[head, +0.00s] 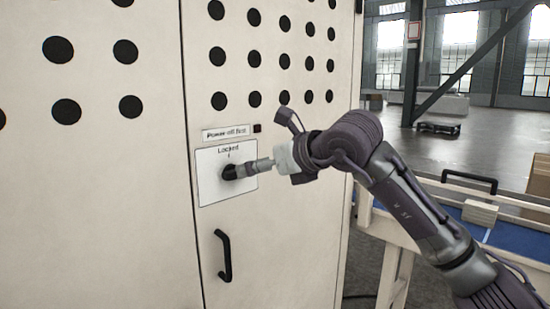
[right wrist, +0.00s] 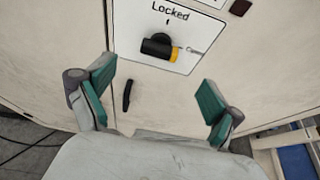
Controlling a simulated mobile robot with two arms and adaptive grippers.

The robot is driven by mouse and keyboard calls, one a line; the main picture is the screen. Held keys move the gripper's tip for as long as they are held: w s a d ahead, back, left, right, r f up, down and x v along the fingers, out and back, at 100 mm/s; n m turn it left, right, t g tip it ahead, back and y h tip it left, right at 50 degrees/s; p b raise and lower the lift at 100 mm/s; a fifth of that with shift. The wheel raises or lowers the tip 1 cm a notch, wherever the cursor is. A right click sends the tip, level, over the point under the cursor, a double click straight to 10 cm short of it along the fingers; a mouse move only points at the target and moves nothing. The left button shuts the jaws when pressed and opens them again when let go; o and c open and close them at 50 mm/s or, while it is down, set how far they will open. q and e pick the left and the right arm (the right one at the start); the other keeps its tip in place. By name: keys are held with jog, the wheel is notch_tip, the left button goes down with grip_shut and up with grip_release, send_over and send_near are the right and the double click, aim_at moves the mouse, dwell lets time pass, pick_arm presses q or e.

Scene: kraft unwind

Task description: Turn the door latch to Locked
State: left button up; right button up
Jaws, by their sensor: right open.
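The door latch (head: 229,172) is a dark knob on a white plate (head: 209,190) on the cabinet door. In the right wrist view the latch (right wrist: 156,47) lies sideways, its yellow end pointing right toward a small, partly hidden label. "Locked" (right wrist: 170,13) and a tick mark stand above it. My right gripper (head: 258,165) reaches to the plate from the right in the head view. In the right wrist view its two green-padded fingers (right wrist: 158,82) are spread wide and empty, with the latch ahead, between their lines. My left gripper is not in view.
A "Power off first" label (head: 226,133) and a small dark square (head: 257,128) sit above the plate. A black door handle (head: 224,256) is below it. The door has rows of round holes. A blue-topped bench (head: 387,229) stands at the right.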

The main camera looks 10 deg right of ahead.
aim_at(234, 173)
jog(key=p+x, duration=0.3)
jog(key=x, duration=0.6)
jog(key=shift+w+a, duration=0.1)
jog(key=shift+a, duration=0.05)
jog(key=c, duration=1.2)
jog(key=shift+f+n+t+h+b, duration=0.1)
jog(key=shift+n+t+h+b, duration=0.5)
jog(key=shift+n+b, duration=0.95)
jog(key=shift+b, duration=0.7)
jog(key=shift+h, duration=0.3)
